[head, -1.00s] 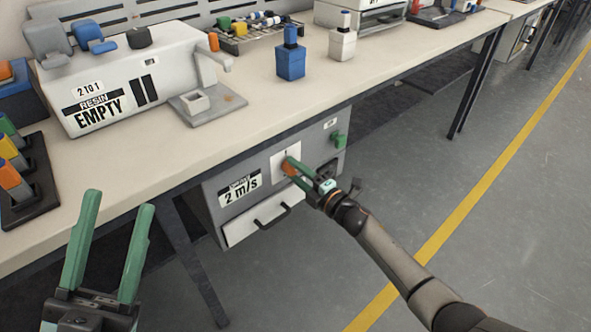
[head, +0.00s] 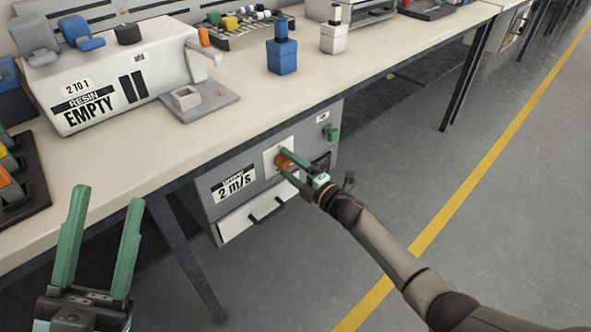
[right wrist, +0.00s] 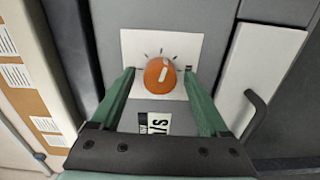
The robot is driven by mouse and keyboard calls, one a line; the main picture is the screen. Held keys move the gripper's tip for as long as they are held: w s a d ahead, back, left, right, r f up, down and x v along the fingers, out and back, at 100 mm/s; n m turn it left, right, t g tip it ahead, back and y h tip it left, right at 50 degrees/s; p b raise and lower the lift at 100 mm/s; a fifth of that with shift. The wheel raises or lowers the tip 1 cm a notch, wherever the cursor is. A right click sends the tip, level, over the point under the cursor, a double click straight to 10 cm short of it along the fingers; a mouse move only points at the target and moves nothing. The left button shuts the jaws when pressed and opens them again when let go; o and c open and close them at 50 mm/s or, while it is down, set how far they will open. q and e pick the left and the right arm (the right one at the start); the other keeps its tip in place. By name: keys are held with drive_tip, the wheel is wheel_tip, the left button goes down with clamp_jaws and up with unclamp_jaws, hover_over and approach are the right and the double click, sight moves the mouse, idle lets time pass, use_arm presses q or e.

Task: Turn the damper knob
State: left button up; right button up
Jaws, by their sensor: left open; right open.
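The orange damper knob (head: 283,160) sits on a white dial plate (head: 270,152) on the front of a grey unit under the bench. In the right wrist view the knob (right wrist: 160,75) shows a white pointer line, with tick marks on the plate above it. My right gripper (head: 287,163) is open at the knob, one green finger on either side. In the wrist view gaps show between knob and fingers, so it is not clamped. My left gripper (head: 107,195) is open and empty at the lower left, in front of the bench.
The grey unit has a "2 m/s" label (head: 233,184), a drawer handle (head: 268,210) and a green knob (head: 331,133). The bench top (head: 215,130) overhangs it. A resin machine (head: 115,85) and blue bottle (head: 282,55) stand above. The floor at right is free.

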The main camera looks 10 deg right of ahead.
drive_tip(key=shift+s+d, duration=0.2)
drive_tip(key=shift+s, duration=0.15)
drive_tip(key=p+v, duration=0.1)
drive_tip(key=v, duration=0.1)
drive_tip(key=shift+s+d, duration=0.2)
drive_tip(key=shift+s, duration=0.15)
use_arm(q)
drive_tip(key=w+a+f+n+g+y+p, duration=0.1)
drive_tip(key=w+f+n+y+p, duration=0.1)
drive_tip(key=w+f+n+y, duration=0.3)
drive_tip(key=shift+w+f+n+g+y, duration=0.35)
drive_tip(key=shift+w+f+y, duration=0.25)
drive_tip(key=shift+f+y, duration=0.95)
use_arm(e)
approach(288, 165)
drive_tip(key=shift+v, duration=1.45)
use_arm(q)
drive_tip(key=shift+a+f+h, duration=0.1)
drive_tip(key=shift+f+h, duration=0.15)
